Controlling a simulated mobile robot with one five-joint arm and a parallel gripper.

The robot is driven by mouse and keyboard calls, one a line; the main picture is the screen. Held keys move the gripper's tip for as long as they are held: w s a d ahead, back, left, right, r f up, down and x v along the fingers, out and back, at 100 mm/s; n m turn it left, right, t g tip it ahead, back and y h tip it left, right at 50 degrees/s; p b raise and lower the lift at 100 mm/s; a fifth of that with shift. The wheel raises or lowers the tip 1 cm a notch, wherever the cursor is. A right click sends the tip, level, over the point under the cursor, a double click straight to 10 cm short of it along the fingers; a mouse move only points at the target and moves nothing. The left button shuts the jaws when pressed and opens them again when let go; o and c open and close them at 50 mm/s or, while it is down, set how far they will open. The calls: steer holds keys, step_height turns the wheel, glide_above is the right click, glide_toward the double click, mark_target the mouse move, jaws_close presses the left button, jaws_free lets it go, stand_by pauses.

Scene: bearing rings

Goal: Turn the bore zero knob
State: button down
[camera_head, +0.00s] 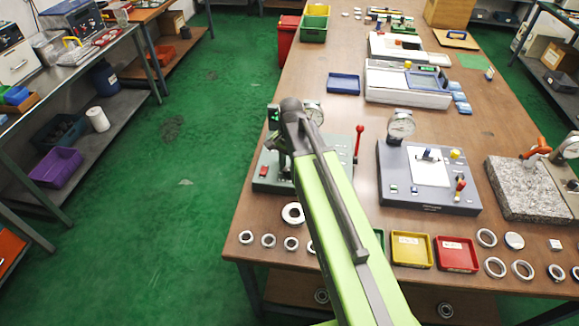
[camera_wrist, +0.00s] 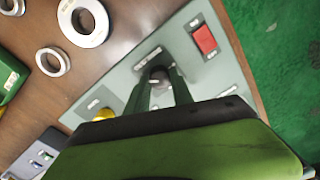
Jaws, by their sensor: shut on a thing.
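The grey-green gauge station (camera_head: 338,172) stands at the near left of the long table, and its panel (camera_wrist: 185,50) fills the middle of the wrist view. A small dark knob (camera_wrist: 159,74) with a pale mark sits on this panel, below a small label that I cannot read. My gripper (camera_wrist: 161,84) is shut on the knob, one finger on each side, and the fingers partly hide it. In the head view my gripper (camera_head: 277,145) is over the left part of the station, and the knob is hidden there.
A red switch (camera_wrist: 205,40) is on the same panel. A dial gauge (camera_head: 313,112) and a red-tipped lever (camera_head: 359,131) rise from the station. Metal rings (camera_head: 293,213) lie in front. A second grey station (camera_head: 428,178) and yellow tray (camera_head: 411,250) are to the right.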

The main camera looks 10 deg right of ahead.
steer(key=n, duration=0.4)
steer(key=shift+s, duration=0.1)
steer(key=shift+n, duration=1.9)
steer(key=c, duration=1.1)
jaws_free()
step_height(320, 180, up, 18)
steer(key=p, duration=1.7)
steer(key=shift+d+f, duration=0.25)
